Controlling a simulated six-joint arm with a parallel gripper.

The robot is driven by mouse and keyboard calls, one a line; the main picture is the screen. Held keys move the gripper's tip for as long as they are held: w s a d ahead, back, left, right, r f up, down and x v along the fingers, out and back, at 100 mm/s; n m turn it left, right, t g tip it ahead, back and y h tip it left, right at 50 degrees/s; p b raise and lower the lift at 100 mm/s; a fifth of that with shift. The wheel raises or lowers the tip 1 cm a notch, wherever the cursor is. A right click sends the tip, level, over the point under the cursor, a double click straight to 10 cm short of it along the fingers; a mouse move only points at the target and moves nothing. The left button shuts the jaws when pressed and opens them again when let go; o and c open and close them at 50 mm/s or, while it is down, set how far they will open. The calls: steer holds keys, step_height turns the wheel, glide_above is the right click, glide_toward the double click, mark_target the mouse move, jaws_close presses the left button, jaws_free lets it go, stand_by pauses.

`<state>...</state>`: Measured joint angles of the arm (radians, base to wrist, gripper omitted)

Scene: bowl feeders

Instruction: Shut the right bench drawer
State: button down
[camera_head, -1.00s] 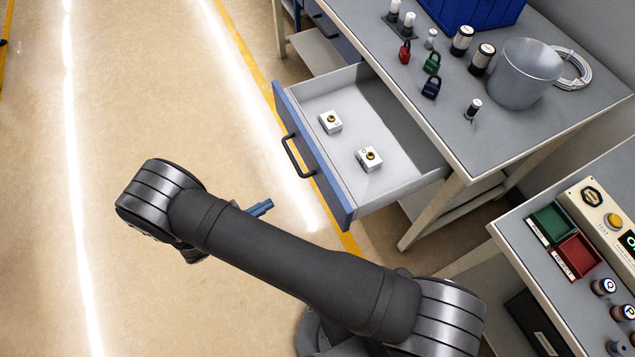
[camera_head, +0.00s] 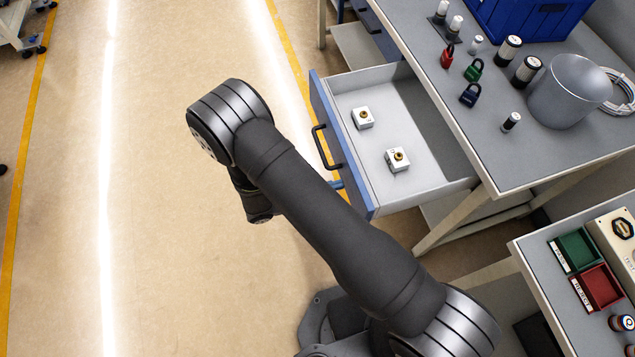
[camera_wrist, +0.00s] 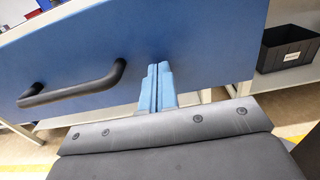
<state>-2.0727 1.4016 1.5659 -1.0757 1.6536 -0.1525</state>
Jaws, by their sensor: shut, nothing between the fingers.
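The right bench drawer (camera_head: 408,124) is pulled out from the bench and stands open in the head view. Its blue front (camera_head: 345,170) has a dark bar handle (camera_head: 321,148). Two small white blocks with brass fittings (camera_head: 363,118) (camera_head: 397,160) lie inside it. In the wrist view the blue drawer front (camera_wrist: 185,45) fills much of the picture, with the handle (camera_wrist: 72,88) at left. My gripper (camera_wrist: 157,72) is shut and empty, its blue fingertips at the front, right of the handle; whether they touch it I cannot tell. In the head view the arm mostly hides my gripper (camera_head: 337,184).
The bench top (camera_head: 490,130) carries padlocks, cylinders, a grey bucket (camera_head: 570,92) and a blue crate (camera_head: 525,20). A second bench (camera_head: 530,250) with green and red bins stands at lower right. A black bin (camera_wrist: 287,48) shows in the wrist view.

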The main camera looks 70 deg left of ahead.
steer(key=shift+w, duration=0.4)
steer(key=shift+w, duration=0.15)
steer(key=w, duration=3.3)
steer(key=shift+w, duration=0.25)
steer(key=shift+a+r, duration=0.1)
steer(key=s, duration=1.4)
steer(key=shift+s, duration=0.35)
steer(key=shift+w, duration=0.1)
steer(key=w, duration=1.3)
steer(key=shift+w, duration=0.35)
